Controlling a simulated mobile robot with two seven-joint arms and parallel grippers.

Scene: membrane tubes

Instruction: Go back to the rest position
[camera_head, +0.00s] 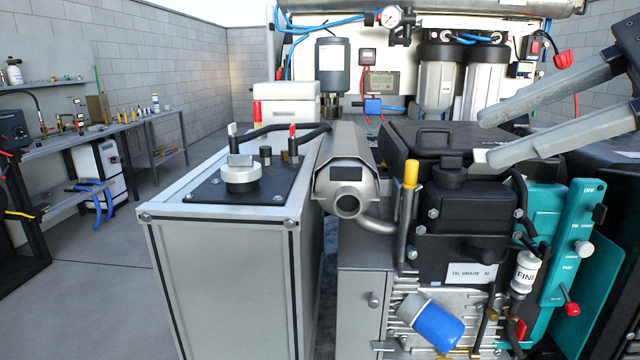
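My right gripper (484,137) comes in from the right edge of the head view. Its two long grey fingers are spread apart and point left, with nothing between them. The lower fingertip appears in front of or just over the black top of the engine (455,200); I cannot tell whether it touches. My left gripper is not in view. The membrane tubes appear to be the grey cylindrical housings (484,85) standing against the white back panel.
A grey metal cabinet (225,275) with a black top plate and round knob stands left of the engine. A teal control panel (575,240) stands at right, below my gripper. A workbench (90,135) lines the left wall. The floor (90,285) between bench and cabinet is clear.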

